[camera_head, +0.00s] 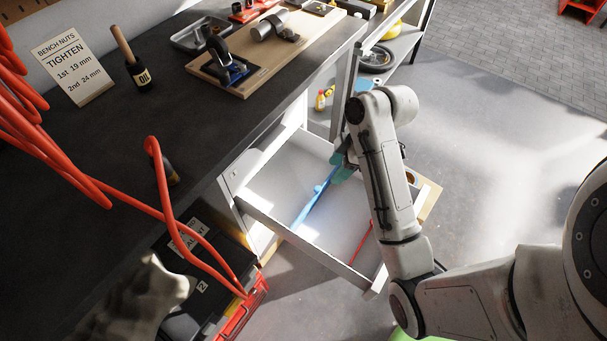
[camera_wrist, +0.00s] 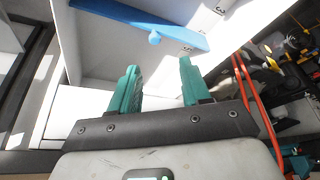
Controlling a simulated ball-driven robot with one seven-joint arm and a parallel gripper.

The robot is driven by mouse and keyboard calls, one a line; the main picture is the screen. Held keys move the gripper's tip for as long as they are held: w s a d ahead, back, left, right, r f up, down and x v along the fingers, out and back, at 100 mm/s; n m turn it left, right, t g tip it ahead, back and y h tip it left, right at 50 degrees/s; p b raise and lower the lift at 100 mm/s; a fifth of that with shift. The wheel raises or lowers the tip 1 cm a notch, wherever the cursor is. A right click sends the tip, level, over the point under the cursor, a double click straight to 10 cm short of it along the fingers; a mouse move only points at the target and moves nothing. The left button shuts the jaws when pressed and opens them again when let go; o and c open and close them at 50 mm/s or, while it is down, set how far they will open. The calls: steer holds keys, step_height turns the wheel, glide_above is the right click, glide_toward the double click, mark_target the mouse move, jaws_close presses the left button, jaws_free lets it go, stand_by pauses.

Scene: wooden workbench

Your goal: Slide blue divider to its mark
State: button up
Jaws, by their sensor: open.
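The blue divider (camera_head: 309,208) stands across the inside of the open white drawer (camera_head: 262,222). A small round blue knob (camera_head: 318,189) sticks out from its side. In the wrist view the divider (camera_wrist: 125,16) runs across the top, with its knob (camera_wrist: 155,38) facing my fingers. My gripper (camera_head: 343,168) is over the drawer near the divider's far end, its teal fingers partly hidden by my arm. In the wrist view my gripper (camera_wrist: 159,77) is open and empty, apart from the knob. A red strip (camera_head: 362,242) lies in the drawer; I cannot tell whether it is the mark.
The dark workbench (camera_head: 110,225) overhangs the drawer's left side. Red hoses (camera_head: 172,215) hang at the left, above a dark toolbox (camera_head: 205,285). A shelf unit (camera_head: 398,48) stands behind the drawer. The floor (camera_head: 480,130) at the right is mostly clear.

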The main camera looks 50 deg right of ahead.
mark_target(317, 188)
steer(key=x, duration=0.3)
steer(key=b+x, duration=0.1)
steer(key=x, duration=0.3)
steer(key=b+x, duration=0.1)
steer(key=x, duration=0.2)
steer(key=shift+w+d+f, duration=0.3)
steer(key=shift+w, duration=0.1)
steer(key=shift+c, duration=0.4)
jaws_close()
